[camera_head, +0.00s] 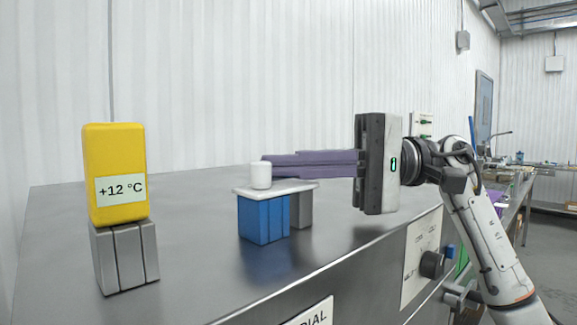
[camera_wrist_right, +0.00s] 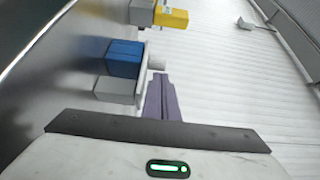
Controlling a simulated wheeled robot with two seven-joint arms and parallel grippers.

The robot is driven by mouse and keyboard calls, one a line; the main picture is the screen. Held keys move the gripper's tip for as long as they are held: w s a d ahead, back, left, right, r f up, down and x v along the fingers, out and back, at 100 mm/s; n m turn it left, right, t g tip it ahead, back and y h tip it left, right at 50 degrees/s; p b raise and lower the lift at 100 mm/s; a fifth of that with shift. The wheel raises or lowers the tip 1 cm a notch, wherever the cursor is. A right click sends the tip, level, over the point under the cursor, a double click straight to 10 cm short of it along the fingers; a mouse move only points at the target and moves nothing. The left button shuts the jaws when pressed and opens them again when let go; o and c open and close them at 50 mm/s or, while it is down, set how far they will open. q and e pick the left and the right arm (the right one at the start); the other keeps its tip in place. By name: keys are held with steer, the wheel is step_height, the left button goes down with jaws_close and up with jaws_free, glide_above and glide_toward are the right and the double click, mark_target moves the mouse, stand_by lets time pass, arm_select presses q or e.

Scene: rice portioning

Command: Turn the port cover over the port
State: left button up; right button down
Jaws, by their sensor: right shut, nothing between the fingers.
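A white cylinder (camera_head: 261,176) stands upright on a thin pale plate (camera_head: 297,186), which lies on top of a blue block (camera_head: 262,220) and a grey block (camera_head: 301,208). I cannot tell for sure which of these is the port cover; no port opening shows. My right gripper (camera_head: 268,160) comes in from the right with its purple fingers shut and empty, their tips right at the cylinder. In the right wrist view the fingertips (camera_wrist_right: 157,76) end close to the cylinder (camera_wrist_right: 157,63); I cannot tell if they touch it. My left gripper is out of view.
A yellow block (camera_head: 115,160) labelled "+12 °C" stands on grey blocks (camera_head: 125,258) at the left of the metal counter (camera_head: 200,285). A panel with a dark knob (camera_head: 431,265) is on the counter's front face. The counter between the block groups is clear.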

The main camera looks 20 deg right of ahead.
steer(key=shift+s+a+f+n+g, duration=0.15)
steer(key=shift+s+n+g, duration=0.15)
steer(key=shift+g, duration=0.2)
steer(key=d, duration=0.3)
steer(key=d+b, duration=0.1)
steer(key=d, duration=0.3)
steer(key=s+d, duration=0.1)
steer(key=d, duration=0.2)
steer(key=shift+d, duration=0.2)
steer(key=shift+s, duration=0.1)
